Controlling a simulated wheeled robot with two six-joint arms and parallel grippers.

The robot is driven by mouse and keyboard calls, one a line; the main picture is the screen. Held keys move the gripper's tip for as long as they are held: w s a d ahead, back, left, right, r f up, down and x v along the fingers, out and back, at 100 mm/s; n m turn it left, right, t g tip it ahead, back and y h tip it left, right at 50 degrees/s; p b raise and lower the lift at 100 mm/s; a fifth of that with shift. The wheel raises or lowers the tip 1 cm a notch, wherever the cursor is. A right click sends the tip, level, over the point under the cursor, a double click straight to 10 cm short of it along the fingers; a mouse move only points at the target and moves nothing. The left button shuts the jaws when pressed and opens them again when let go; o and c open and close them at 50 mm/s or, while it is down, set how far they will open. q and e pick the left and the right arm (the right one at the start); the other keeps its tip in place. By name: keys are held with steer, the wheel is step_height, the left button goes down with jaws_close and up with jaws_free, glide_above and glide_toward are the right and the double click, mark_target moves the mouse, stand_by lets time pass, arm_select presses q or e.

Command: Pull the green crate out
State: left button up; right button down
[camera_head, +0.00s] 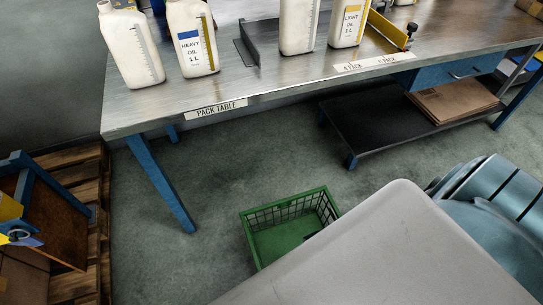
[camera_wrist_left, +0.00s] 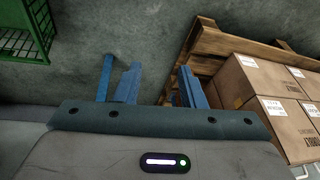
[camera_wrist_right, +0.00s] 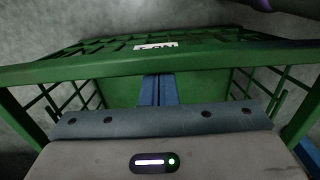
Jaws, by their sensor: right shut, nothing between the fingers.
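The green crate (camera_head: 272,240) stands on the floor in front of the pack table, partly hidden by a grey part of my body in the head view. Its near wall is hidden there. In the right wrist view the crate's green rim (camera_wrist_right: 90,72), with a small white label, crosses in front of me. My right gripper (camera_wrist_right: 158,78) is shut and empty, its fingertips at the crate just below this rim; I cannot tell whether they touch it. My left gripper (camera_wrist_left: 155,75) is open and empty, away from the crate, whose corner shows at upper left (camera_wrist_left: 30,38).
The pack table (camera_head: 270,88) holds several white oil jugs, including a heavy oil jug (camera_head: 192,38). A blue table leg (camera_head: 160,180) stands left of the crate. A dark low shelf (camera_head: 390,125) is behind. A wooden pallet (camera_wrist_left: 222,42) with cardboard boxes (camera_wrist_left: 268,85) is near my left gripper.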

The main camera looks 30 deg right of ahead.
arm_select(q)
steer(key=shift+r, duration=0.1)
arm_select(e)
steer(key=shift+r, duration=0.1)
